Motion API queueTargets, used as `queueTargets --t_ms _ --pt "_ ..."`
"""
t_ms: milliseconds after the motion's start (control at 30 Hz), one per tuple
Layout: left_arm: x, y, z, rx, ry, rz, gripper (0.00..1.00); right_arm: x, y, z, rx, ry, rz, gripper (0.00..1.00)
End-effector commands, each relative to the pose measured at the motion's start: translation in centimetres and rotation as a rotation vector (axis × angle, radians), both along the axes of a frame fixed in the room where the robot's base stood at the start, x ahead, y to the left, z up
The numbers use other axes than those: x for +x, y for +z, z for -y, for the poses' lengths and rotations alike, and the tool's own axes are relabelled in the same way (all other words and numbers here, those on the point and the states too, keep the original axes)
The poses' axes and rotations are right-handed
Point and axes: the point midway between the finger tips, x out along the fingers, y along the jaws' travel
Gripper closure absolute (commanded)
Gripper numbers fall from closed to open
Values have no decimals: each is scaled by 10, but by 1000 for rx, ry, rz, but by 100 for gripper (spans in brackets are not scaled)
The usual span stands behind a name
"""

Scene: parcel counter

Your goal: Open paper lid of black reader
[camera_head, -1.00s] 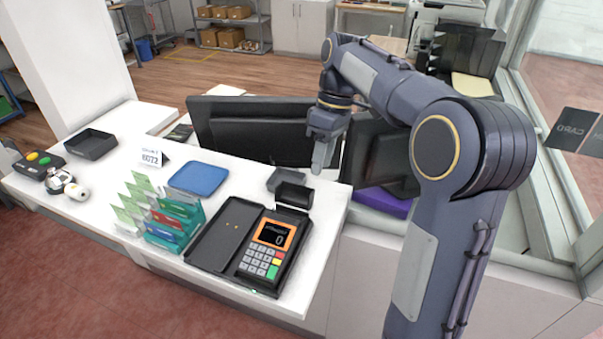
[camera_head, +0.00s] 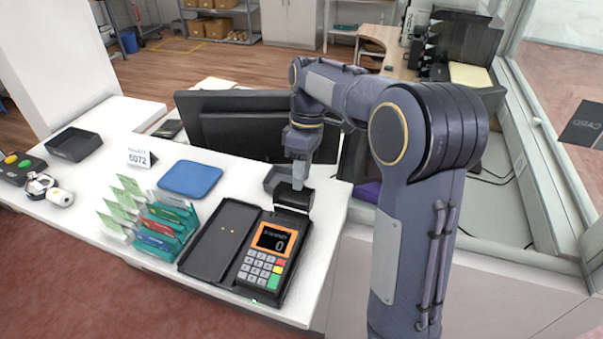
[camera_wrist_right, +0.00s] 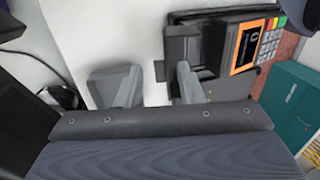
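The black reader (camera_head: 266,258) lies on the white counter, with an orange-framed screen reading 0 and a keypad. It also shows in the right wrist view (camera_wrist_right: 246,46). A raised black part at its far end, which looks like the paper lid (camera_head: 294,199), shows in the wrist view too (camera_wrist_right: 184,46); how far it stands open is unclear. My right gripper (camera_head: 299,182) points down just behind this part. In the wrist view its two fingers (camera_wrist_right: 157,84) are apart, with nothing clearly held; one tip is close to the lid, contact unclear. My left gripper is out of view.
A dark tray (camera_head: 222,240) adjoins the reader's left side. A card rack (camera_head: 165,228), blue mat (camera_head: 190,177) and number sign (camera_head: 140,157) are left. A monitor (camera_head: 240,125) stands behind.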

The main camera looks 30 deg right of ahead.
Motion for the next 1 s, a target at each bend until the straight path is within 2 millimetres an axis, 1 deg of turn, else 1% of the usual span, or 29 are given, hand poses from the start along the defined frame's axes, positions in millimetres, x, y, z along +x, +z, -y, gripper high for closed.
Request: queueTargets --t_ms 100,300,567,733,1000 --pt "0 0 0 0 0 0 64 0 -4 -1 0 1 2 66" --pt "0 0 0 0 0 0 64 0 -4 -1 0 1 2 66" --pt "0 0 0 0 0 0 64 0 -3 -1 0 0 1 100" --pt "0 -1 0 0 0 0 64 -2 -3 -2 -11 1 13 100" --pt "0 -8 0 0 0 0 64 -9 5 -12 -150 4 132 100"
